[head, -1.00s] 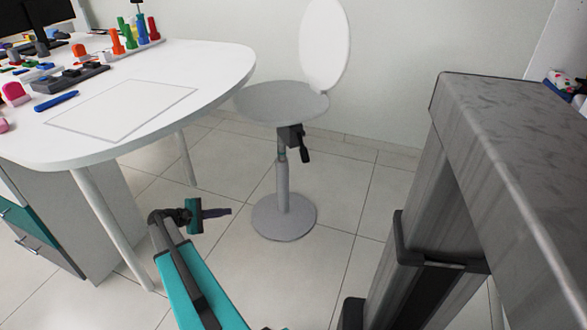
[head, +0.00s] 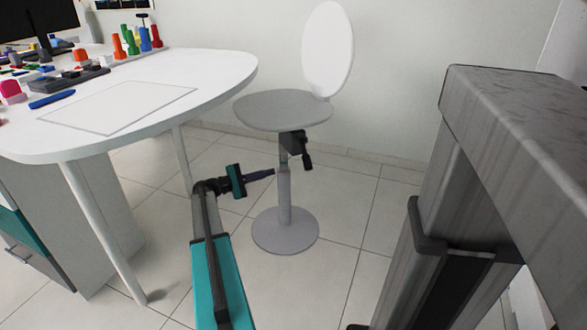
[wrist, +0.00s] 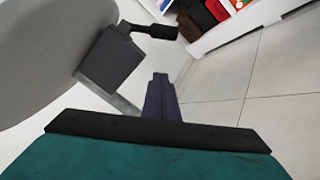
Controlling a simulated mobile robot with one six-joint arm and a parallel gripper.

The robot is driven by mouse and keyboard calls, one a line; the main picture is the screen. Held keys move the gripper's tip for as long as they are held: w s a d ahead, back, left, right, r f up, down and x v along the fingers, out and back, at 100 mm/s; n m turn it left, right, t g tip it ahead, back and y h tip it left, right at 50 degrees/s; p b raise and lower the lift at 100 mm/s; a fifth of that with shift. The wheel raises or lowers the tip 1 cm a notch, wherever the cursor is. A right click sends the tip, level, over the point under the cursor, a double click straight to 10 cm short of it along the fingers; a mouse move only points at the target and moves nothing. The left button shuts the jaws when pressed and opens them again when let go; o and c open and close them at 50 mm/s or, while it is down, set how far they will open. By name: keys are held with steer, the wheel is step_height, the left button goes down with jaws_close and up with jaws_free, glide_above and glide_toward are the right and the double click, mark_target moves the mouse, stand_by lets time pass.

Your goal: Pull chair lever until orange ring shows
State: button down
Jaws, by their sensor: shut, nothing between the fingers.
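The chair has a round grey seat (head: 283,110), a white round back (head: 328,50) and a grey column on a round base (head: 285,232). Its black lever (head: 307,158) hangs from a dark box under the seat's right side. In the wrist view the lever (wrist: 152,31) sticks out to the right of the dark box (wrist: 112,60), above my fingertips. My gripper (head: 272,172) is shut and empty, left of the column and lower than the lever, apart from the lever. It points toward the lever's side in the wrist view (wrist: 160,78). No orange ring shows.
A white table (head: 225,75) with several coloured objects stands at the left; its leg (head: 100,235) is left of my arm. A wall is behind the chair. Tiled floor right of the chair is clear. The wrist view shows items on a shelf (wrist: 205,14).

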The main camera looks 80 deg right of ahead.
mark_target(306, 156)
steer(key=s+d+r+b, duration=0.1)
steer(key=s+b, duration=0.1)
steer(key=s, duration=0.3)
steer(key=s+d+r+b, duration=0.1)
steer(key=s+d+b, duration=0.1)
steer(key=s, duration=0.3)
steer(key=shift+s+d+r+b, duration=0.25)
steer(key=shift+s+d+b, duration=0.05)
steer(key=shift+s+b, duration=0.1)
steer(key=shift+w+a+r+p, duration=0.15)
steer(key=shift+w+p, duration=0.05)
steer(key=shift+p, duration=0.35)
